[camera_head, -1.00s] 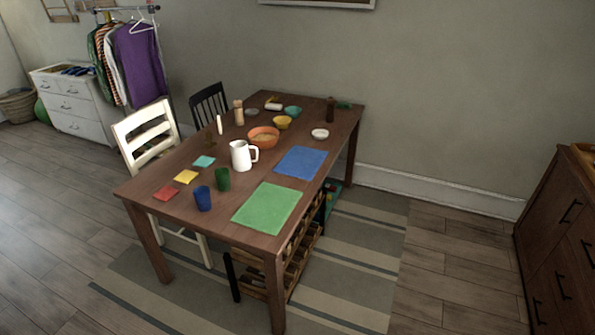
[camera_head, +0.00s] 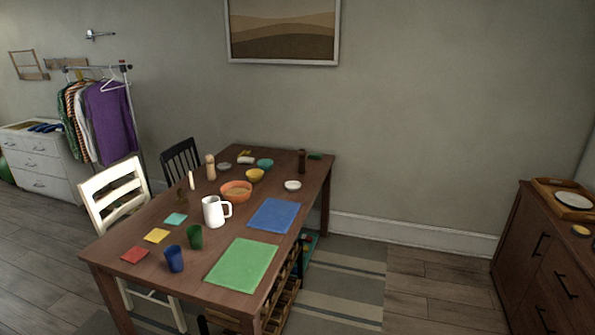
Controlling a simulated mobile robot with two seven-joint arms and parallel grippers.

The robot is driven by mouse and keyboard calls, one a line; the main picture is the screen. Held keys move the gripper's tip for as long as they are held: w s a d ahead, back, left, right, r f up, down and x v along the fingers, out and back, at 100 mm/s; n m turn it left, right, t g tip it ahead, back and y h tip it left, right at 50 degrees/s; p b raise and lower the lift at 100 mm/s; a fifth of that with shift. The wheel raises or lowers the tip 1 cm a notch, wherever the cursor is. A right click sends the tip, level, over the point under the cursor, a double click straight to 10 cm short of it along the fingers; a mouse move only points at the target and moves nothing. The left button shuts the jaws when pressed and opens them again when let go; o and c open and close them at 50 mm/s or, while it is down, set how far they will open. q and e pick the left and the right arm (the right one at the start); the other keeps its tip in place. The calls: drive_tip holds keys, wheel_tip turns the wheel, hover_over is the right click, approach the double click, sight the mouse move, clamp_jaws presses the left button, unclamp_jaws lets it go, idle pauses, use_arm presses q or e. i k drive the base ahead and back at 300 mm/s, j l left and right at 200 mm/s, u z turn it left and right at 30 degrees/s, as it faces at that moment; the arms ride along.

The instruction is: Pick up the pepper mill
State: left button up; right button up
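A slim dark brown upright object (camera_head: 302,161), which looks like a pepper mill, stands near the far right corner of the wooden table (camera_head: 143,292). A lighter, tan wooden upright object (camera_head: 210,167) of similar shape stands toward the left far side of the table. They are small in view, so I cannot be sure which is the pepper mill. Neither of my grippers is in view.
The table holds a white pitcher (camera_head: 213,211), an orange bowl (camera_head: 236,190), blue (camera_head: 174,259) and green (camera_head: 195,237) cups, and placemats. White (camera_head: 115,192) and black (camera_head: 181,159) chairs stand at its left. Floor is open between table and right cabinet (camera_head: 532,250).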

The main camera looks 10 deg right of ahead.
sight(301, 169)
drive_tip(key=i+l+z, duration=0.45)
drive_tip(key=i+z, duration=0.25)
drive_tip(key=i, duration=0.15)
drive_tip(key=i+l+z, duration=0.1)
drive_tip(key=i, duration=0.7)
drive_tip(key=i+l+z, duration=0.1)
drive_tip(key=i, duration=0.65)
drive_tip(key=i+l+u, duration=0.1)
drive_tip(key=i+u, duration=0.3)
drive_tip(key=i+l+u, duration=0.15)
drive_tip(key=u, duration=0.25)
drive_tip(key=i+l+u, duration=0.55)
drive_tip(key=u, duration=0.2)
drive_tip(key=i+l+u, duration=0.15)
drive_tip(key=l+u, duration=0.2)
drive_tip(key=i+l+u, duration=0.1)
drive_tip(key=u, duration=0.25)
drive_tip(key=l, duration=0.1)
